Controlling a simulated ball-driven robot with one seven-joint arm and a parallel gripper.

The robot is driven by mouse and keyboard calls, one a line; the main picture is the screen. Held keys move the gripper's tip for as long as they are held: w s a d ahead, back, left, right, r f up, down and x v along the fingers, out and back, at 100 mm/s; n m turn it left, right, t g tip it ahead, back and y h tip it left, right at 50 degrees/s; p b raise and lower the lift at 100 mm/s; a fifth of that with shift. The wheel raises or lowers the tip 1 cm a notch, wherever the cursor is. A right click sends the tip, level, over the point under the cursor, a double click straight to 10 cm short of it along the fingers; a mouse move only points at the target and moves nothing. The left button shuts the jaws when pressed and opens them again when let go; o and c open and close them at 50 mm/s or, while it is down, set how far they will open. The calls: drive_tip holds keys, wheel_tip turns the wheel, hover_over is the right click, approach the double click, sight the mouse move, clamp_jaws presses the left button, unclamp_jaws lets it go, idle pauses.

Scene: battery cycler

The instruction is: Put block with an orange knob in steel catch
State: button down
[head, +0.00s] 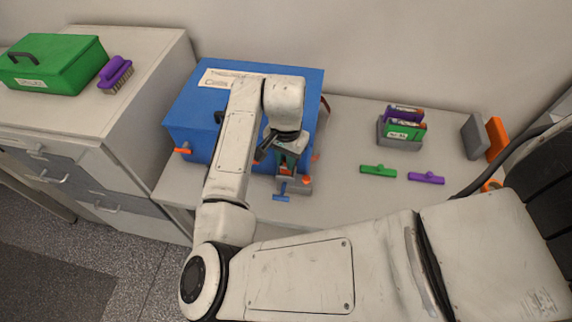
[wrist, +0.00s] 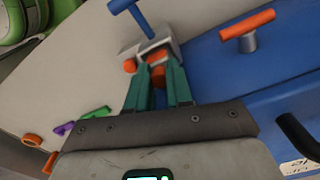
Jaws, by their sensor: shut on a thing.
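My gripper (wrist: 157,80) has two teal fingers. In the wrist view they are closed around an orange knob (wrist: 158,74), and the block under the knob is mostly hidden. In the head view my gripper (head: 284,165) points down at the front of the blue box. A grey steel catch (wrist: 165,42) with a blue T-handle (wrist: 133,18) lies just beyond the fingertips, right at the held knob. The catch also shows in the head view (head: 299,187). I cannot tell whether the block sits inside the catch or only touches it.
The large blue box (head: 190,125) stands behind the catch, with an orange handle (head: 183,151) on its front. To the right are a grey holder (head: 400,143) with green and purple packs, a green handle (head: 378,170) and a purple handle (head: 427,178). The bench between is clear.

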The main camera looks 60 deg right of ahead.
drive_tip(key=shift+f, duration=0.6)
drive_tip(key=shift+r, duration=0.1)
drive_tip(key=c, duration=1.3)
unclamp_jaws()
wheel_tip(320, 180, up, 12)
drive_tip(key=b, duration=0.1)
drive_tip(key=shift+b, duration=0.3)
